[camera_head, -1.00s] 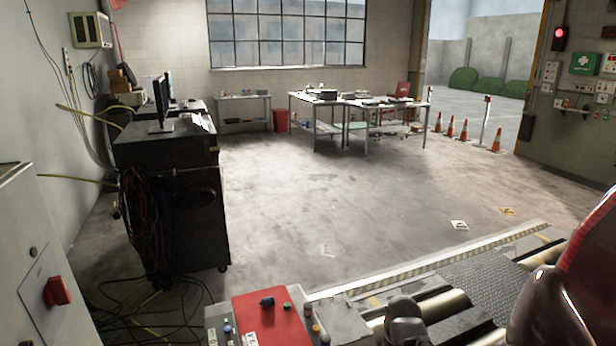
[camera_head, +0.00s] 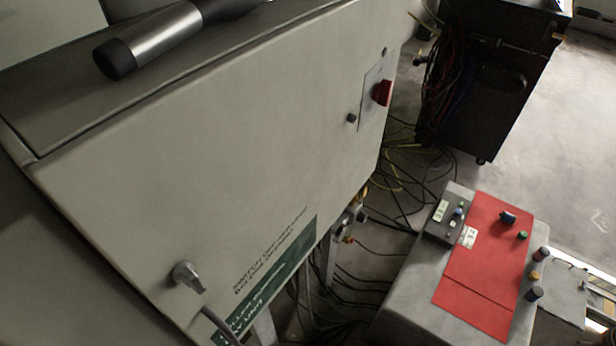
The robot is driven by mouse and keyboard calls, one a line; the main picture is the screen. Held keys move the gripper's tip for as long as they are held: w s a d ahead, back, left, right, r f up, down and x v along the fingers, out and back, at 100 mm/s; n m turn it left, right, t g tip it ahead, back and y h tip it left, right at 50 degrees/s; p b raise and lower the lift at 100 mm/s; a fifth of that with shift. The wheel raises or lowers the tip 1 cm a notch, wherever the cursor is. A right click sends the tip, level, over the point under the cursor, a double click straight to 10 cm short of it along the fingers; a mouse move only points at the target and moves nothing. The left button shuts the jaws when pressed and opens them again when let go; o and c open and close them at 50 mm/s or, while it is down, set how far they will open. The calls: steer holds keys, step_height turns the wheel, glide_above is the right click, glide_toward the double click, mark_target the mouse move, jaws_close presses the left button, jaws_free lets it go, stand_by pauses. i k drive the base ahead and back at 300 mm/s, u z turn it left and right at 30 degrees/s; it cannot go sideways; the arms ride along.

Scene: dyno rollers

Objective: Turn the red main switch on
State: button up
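The red switch (camera_head: 383,92) is a knob on a light plate at the upper right of a grey cabinet's front face (camera_head: 230,130). I see it from the side, and its exact setting cannot be told from here. A small dark round knob or lock (camera_head: 351,118) sits below and left of it. My gripper is not in view, so its distance from the switch and its state do not show.
A metal cylinder with a black end (camera_head: 160,42) lies on the cabinet top. A grey handle (camera_head: 187,275) projects low on its front. A red-topped control desk (camera_head: 485,265) stands at lower right. Cables (camera_head: 400,195) cover the floor before a black cart (camera_head: 480,85).

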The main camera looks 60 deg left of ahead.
mark_target(382, 92)
steer(key=z, duration=1)
steer(key=k, duration=0.1)
steer(key=u, duration=3.1)
steer(key=k, duration=0.65)
steer(key=u, duration=0.1)
steer(key=i, duration=0.5)
